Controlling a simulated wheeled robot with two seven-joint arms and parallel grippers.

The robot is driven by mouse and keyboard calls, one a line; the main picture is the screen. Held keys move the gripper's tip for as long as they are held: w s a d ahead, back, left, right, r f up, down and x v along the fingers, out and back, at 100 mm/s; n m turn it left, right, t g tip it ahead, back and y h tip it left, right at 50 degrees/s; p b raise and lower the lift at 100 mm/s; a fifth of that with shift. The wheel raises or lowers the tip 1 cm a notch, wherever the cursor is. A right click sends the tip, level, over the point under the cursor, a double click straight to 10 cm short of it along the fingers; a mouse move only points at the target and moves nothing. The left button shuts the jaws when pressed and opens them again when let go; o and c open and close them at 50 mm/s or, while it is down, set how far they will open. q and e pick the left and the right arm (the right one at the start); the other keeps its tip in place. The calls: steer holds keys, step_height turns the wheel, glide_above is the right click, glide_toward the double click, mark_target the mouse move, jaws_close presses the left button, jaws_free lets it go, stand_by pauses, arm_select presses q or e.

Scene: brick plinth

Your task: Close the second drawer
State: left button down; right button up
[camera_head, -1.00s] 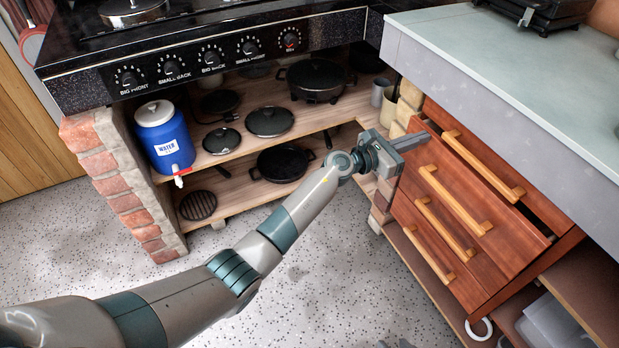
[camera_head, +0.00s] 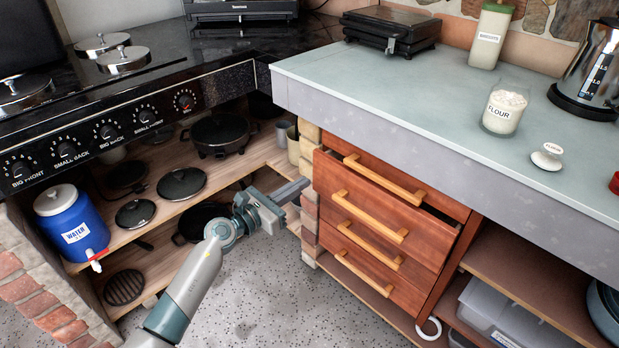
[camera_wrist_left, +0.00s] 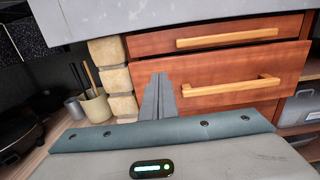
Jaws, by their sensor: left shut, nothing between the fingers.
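The second drawer (camera_head: 347,213) is in the wooden drawer unit below the counter. It stands pulled out, with a dark gap behind its top edge at the right, and has a light wooden bar handle (camera_head: 370,217). In the left wrist view, the second drawer (camera_wrist_left: 215,98) juts out below the top drawer (camera_wrist_left: 150,43). My left gripper (camera_head: 298,187) is shut and empty, just left of the drawer's left edge. In the wrist view, its closed fingers (camera_wrist_left: 158,88) overlap that edge; I cannot tell whether they touch. My right gripper is out of view.
The counter (camera_head: 400,85) overhangs the drawers. Lower drawers (camera_head: 370,262) sit beneath the second one. Left of the unit are a brick pillar (camera_head: 309,205) and shelves with pans (camera_head: 218,135) and a blue water jug (camera_head: 72,225). The floor (camera_head: 270,290) in front is clear.

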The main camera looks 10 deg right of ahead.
arm_select(q)
steer(key=v, duration=0.4)
steer(key=shift+s+a, duration=0.15)
steer(key=shift+a, duration=0.05)
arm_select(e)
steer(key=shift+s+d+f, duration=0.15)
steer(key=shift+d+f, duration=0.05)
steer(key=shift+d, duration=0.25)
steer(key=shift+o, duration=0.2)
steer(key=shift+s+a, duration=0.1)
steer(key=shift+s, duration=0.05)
